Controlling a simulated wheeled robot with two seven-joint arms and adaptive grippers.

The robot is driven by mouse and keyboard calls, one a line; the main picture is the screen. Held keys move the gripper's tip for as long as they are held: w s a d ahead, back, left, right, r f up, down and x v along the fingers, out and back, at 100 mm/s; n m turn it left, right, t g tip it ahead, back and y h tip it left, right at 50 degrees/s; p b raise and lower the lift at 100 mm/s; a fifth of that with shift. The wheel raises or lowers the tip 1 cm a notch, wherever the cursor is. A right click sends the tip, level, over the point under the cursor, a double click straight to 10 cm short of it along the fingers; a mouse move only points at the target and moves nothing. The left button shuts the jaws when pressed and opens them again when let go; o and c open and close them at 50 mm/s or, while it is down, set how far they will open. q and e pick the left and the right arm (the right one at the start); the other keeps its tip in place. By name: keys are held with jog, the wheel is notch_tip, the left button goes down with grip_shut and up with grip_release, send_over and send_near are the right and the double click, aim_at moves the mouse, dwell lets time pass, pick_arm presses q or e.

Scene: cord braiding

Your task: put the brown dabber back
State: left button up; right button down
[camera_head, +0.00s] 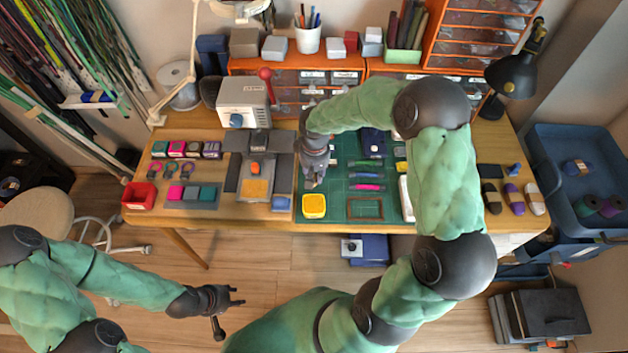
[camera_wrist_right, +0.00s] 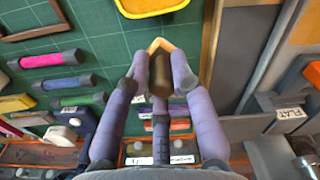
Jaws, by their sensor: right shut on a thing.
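The brown dabber (camera_wrist_right: 160,72) is between the purple-grey fingers of my right gripper (camera_wrist_right: 155,75), its pale tan tip pointing toward the yellow tray (camera_wrist_right: 150,5). In the head view my right gripper (camera_head: 314,178) is over the left part of the green cutting mat (camera_head: 340,190), just above the yellow tray (camera_head: 314,206); the dabber is hard to make out there. Several other dabbers lie in a row on the mat, including a pink one (camera_wrist_right: 55,58) and a green one (camera_wrist_right: 80,103). My left gripper (camera_head: 228,305) is open and empty, over the floor before the table.
A brown frame (camera_head: 365,208) lies on the mat right of the yellow tray. A grey board with an orange piece (camera_head: 256,188) is left of the mat. A red bin (camera_head: 139,195) stands at the table's left. Orange drawers (camera_head: 300,95) line the back.

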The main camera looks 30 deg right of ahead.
aim_at(314, 178)
jog(key=shift+w+f, duration=0.2)
jog(key=shift+f, duration=0.05)
jog(key=shift+w+d+f+b, duration=0.1)
jog(key=shift+f+b, duration=0.4)
jog(key=shift+f, duration=0.35)
jog(key=shift+w+d+f+b, duration=0.1)
jog(key=shift+f+b, duration=0.35)
jog(key=shift+f, duration=0.4)
jog(key=shift+f, duration=0.2)
jog(key=c, duration=1.1)
grip_release()
jog(key=shift+o, duration=0.2)
jog(key=shift+r, duration=0.5)
notch_tip(314, 178, up, 11)
jog(key=p, duration=0.4)
jog(key=shift+s+r, duration=0.1)
jog(key=shift+r, duration=0.1)
